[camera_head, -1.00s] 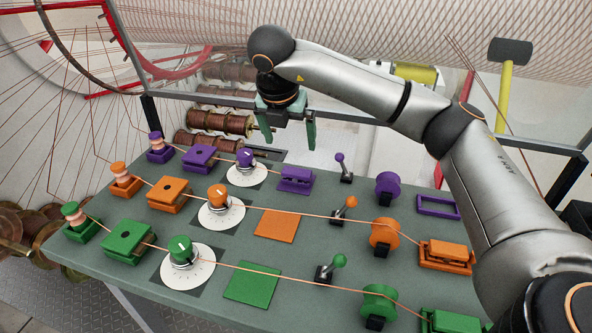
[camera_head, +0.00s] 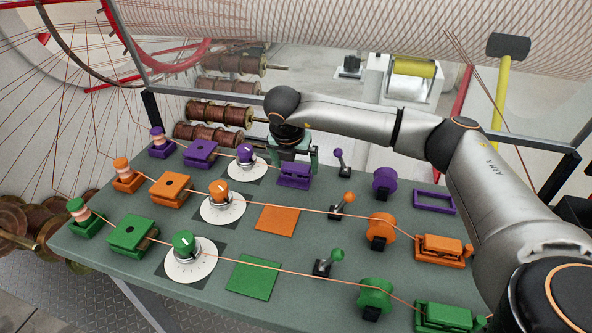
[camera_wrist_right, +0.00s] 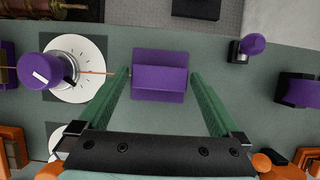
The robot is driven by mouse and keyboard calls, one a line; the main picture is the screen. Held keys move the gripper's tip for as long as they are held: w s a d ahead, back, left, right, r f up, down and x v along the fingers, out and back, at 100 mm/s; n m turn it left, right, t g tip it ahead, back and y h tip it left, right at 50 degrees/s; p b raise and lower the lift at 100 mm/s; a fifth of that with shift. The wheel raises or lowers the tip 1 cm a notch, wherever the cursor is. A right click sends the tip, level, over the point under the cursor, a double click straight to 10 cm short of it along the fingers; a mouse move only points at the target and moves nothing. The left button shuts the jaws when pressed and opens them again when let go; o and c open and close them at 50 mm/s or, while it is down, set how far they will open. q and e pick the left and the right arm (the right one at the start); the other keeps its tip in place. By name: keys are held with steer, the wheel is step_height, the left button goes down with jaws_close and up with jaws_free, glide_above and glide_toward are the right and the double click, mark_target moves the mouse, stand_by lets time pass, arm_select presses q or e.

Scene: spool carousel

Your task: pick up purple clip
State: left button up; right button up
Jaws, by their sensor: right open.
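The purple clip (camera_head: 295,174) sits on the grey-green bench in the back row, between the purple knob (camera_head: 245,154) and the purple lever (camera_head: 339,160). In the right wrist view the purple clip (camera_wrist_right: 160,77) lies between the two green fingers, with a gap on both sides. My right gripper (camera_head: 296,162) is low over the clip, open and empty; it also shows in the right wrist view (camera_wrist_right: 160,95). In the head view its near finger area partly overlaps the clip's back. My left gripper is not in view.
A purple rectangular frame (camera_head: 434,201) lies at the right of the back row, beside a purple roller (camera_head: 385,182). Orange and green rows with thin wires lie in front. A rail (camera_head: 350,117) runs behind the bench; copper spools (camera_head: 219,114) stand beyond it.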

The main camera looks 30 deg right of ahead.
steer(key=c, duration=1.2)
steer(key=shift+o, duration=0.2)
steer(key=shift+r, duration=0.1)
